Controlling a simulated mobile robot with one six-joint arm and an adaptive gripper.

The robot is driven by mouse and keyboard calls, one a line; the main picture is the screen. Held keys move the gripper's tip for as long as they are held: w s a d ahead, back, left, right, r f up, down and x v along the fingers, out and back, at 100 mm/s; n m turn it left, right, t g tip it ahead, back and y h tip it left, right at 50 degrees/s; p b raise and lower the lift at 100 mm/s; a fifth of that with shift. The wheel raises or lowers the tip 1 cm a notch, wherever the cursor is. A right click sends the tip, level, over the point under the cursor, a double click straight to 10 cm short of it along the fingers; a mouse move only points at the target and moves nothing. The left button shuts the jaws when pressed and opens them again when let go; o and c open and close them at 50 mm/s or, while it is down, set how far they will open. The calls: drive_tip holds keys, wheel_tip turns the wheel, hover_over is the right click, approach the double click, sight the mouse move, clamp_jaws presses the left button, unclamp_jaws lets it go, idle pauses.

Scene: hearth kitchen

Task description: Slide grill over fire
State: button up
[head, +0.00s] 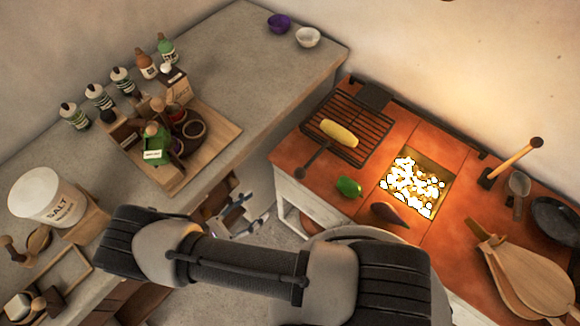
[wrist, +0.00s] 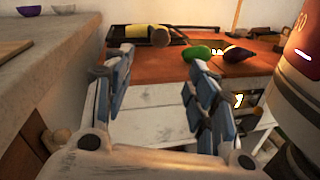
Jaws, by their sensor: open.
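The dark grill (head: 362,124) lies on the left part of the red hearth top in the head view, with a yellow corn cob (head: 339,133) on its bars. Its handle (head: 314,161) points toward the front left. The fire (head: 412,186), a square pit of glowing coals, is to the right of the grill and uncovered. My gripper (head: 236,213) is low in front of the hearth, between it and the grey counter. In the wrist view my gripper (wrist: 163,95) is open and empty, its fingers apart, with the grill (wrist: 134,36) beyond them. It touches nothing that I can see.
A green pepper (head: 348,187) and an eggplant (head: 389,214) lie along the hearth's front edge. Bellows (head: 530,278), a wooden-handled tool (head: 514,160) and a dark pan (head: 556,220) are at the right. The grey counter (head: 240,60) holds bottles and a tray.

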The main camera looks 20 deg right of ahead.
sight(300, 174)
drive_tip(key=b+x, duration=0.1)
drive_tip(key=x, duration=1.6)
drive_tip(key=shift+w+d+f, duration=0.1)
drive_tip(key=shift+d, duration=0.1)
clamp_jaws()
